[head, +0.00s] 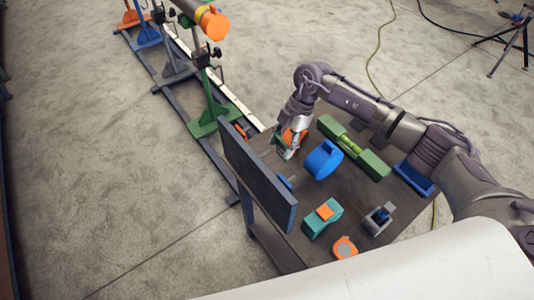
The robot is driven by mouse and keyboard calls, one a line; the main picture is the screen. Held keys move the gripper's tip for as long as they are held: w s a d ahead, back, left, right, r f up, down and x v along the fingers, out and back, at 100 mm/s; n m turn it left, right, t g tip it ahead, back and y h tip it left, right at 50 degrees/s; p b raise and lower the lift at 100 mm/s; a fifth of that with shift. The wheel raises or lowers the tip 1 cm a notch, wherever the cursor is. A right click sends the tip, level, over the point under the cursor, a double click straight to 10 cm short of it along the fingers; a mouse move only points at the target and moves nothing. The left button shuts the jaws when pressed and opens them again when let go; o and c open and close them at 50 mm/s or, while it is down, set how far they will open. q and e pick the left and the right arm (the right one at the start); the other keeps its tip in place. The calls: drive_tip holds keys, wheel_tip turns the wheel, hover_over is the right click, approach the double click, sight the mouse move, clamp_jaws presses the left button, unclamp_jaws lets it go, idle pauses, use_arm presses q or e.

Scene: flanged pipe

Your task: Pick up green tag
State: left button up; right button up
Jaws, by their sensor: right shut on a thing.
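My right gripper (287,150) is over the far left part of the dark worktable (300,243), near the upright dark panel. It is shut on a small green piece (281,148), which looks like the green tag. The gripper fingers partly hide the tag, and its lower edge is hard to make out. I cannot tell whether the tag touches anything below it. My left gripper is not in view.
The upright dark panel (256,172) edges the table's left side. On the table are a blue round object (323,160), a green level (365,158), a teal block (317,224) with an orange top, an orange tape measure (344,247) and a grey-blue tool (378,220).

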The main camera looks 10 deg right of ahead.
drive_tip(key=w+d+b, duration=0.4)
drive_tip(key=d+b, duration=0.4)
drive_tip(key=d, duration=0.3)
drive_tip(key=w+d+b, duration=0.5)
drive_tip(key=d+b, duration=0.3)
drive_tip(key=d, duration=0.4)
drive_tip(key=shift+w+d, duration=0.2)
drive_tip(key=shift+w, duration=0.1)
